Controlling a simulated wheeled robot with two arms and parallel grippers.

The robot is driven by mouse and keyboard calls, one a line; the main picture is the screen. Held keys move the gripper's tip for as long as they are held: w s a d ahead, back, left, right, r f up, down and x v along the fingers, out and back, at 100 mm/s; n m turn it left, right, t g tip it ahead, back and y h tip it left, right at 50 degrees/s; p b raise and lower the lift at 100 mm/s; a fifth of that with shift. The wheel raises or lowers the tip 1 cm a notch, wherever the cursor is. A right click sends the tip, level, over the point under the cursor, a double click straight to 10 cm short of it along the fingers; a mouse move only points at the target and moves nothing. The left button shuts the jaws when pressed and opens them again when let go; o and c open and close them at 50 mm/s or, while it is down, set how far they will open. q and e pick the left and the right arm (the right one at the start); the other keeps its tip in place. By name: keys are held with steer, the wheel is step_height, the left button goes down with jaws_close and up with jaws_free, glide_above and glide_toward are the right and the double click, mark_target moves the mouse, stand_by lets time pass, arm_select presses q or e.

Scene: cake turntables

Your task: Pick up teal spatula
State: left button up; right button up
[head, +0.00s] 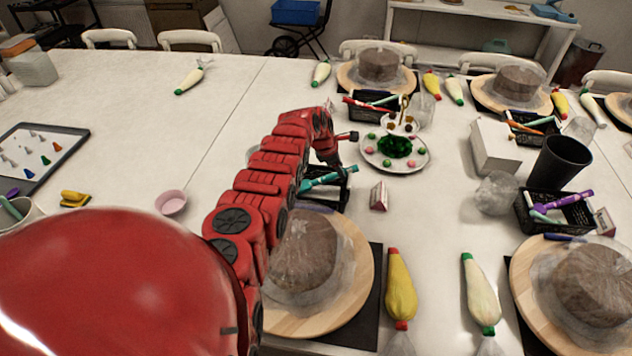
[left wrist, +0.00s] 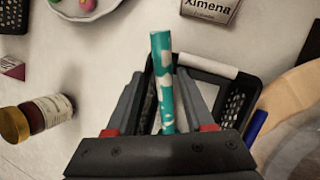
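The teal spatula (left wrist: 161,75) has a teal handle with pale patches. In the left wrist view its handle lies between the two fingers of my left gripper (left wrist: 160,85), with a visible gap on the left side. The gripper is open around it. In the head view the teal spatula (head: 325,178) rests in a small black basket (head: 337,193), and my red left arm reaches over the table, with the left gripper (head: 338,165) at the basket. The arm hides part of the basket. My right gripper is not in view.
A cake on a round wooden board (head: 345,305) stands just in front of the basket. A tiered plate (head: 408,160) stands behind it. In the left wrist view a small dark bottle (left wrist: 45,112) lies to the left and a name card (left wrist: 212,8) stands above.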

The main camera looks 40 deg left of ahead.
arm_select(q)
steer(key=shift+s+d+f, duration=0.1)
steer(key=shift+s+f, duration=0.05)
jaws_close()
steer(key=shift+s+f, duration=0.1)
stand_by(0.8)
